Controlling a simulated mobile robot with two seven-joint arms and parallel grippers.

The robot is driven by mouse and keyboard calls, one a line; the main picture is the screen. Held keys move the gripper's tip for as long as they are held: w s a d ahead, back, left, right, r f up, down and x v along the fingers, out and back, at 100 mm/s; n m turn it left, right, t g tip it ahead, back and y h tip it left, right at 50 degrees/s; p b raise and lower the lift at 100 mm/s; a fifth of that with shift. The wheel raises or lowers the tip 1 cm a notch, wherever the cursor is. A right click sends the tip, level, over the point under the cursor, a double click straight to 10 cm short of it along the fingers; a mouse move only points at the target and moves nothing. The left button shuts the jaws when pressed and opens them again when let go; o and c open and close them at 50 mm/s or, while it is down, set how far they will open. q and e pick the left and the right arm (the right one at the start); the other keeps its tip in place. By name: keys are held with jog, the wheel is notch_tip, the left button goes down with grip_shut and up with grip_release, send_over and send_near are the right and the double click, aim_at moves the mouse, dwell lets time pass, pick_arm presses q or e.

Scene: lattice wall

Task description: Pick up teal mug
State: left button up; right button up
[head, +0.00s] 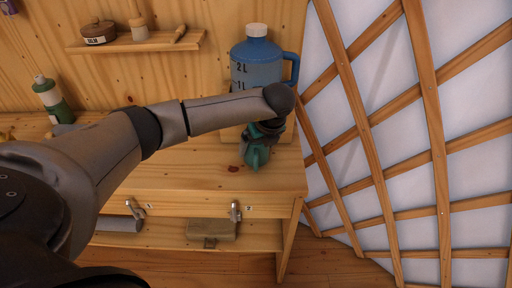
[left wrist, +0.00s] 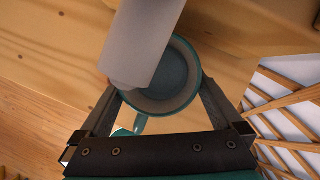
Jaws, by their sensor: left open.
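The teal mug (head: 257,157) stands on the wooden workbench near its right end, with its handle towards me. In the left wrist view the mug (left wrist: 180,75) is seen from above and looks empty, its handle at the lower left of the rim. My left gripper (head: 264,131) is over the mug, partly hidden by its own arm. Its fingers are open, one on each side of the mug; I cannot tell whether they touch it. A pale grey rounded shape hides part of the mug in the left wrist view. My right gripper is not in view.
A blue water jug (head: 255,69) with a white cap stands just behind the mug. A green bottle (head: 52,99) stands at the left of the workbench (head: 190,174). A small wall shelf (head: 140,43) is above. A lattice wall (head: 385,130) rises close on the right.

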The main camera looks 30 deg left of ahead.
pick_arm(q)
jog(key=shift+c, duration=0.2)
jog(key=c, duration=1.2)
jog(key=shift+r, duration=0.1)
jog(key=shift+c, duration=1.2)
